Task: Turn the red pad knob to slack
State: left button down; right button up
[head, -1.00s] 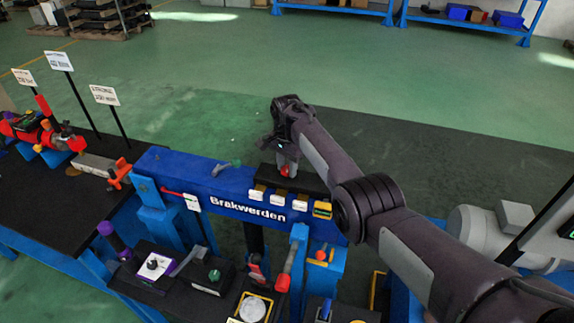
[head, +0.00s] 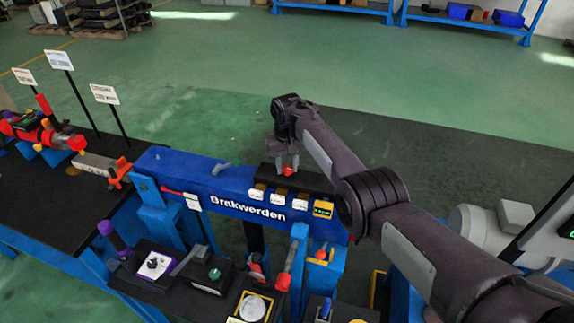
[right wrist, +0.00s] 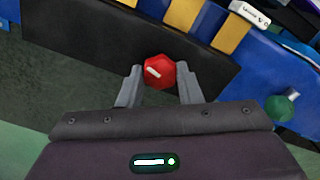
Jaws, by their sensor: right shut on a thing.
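The red pad knob (head: 288,171) sits on the black box on top of the blue beam. It also shows in the right wrist view (right wrist: 159,72) as a faceted red knob with a white mark on its face. My right gripper (head: 287,168) reaches down over it from above, with its fingers (right wrist: 157,82) on either side of the knob, shut on it. The white mark lies at a slant in the wrist view. My left gripper is not in view.
The blue beam (head: 190,175) lettered "Brakwerden" carries several white labels and a yellow-framed display (head: 323,209). A green knob (right wrist: 279,107) lies right of the gripper in the wrist view. Panels with knobs and levers stand in front; open green floor lies behind.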

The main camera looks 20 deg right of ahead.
jog(key=n, duration=0.3)
jog(key=shift+n, duration=0.4)
jog(key=n+b, duration=0.1)
jog(key=n, duration=0.2)
jog(key=shift+n, duration=0.3)
jog(key=n+b, duration=0.1)
jog(key=n, duration=0.3)
jog(key=shift+n+b, duration=0.5)
jog(key=shift+n, duration=1.2)
jog(key=o, duration=1)
jog(key=shift+c, duration=0.2)
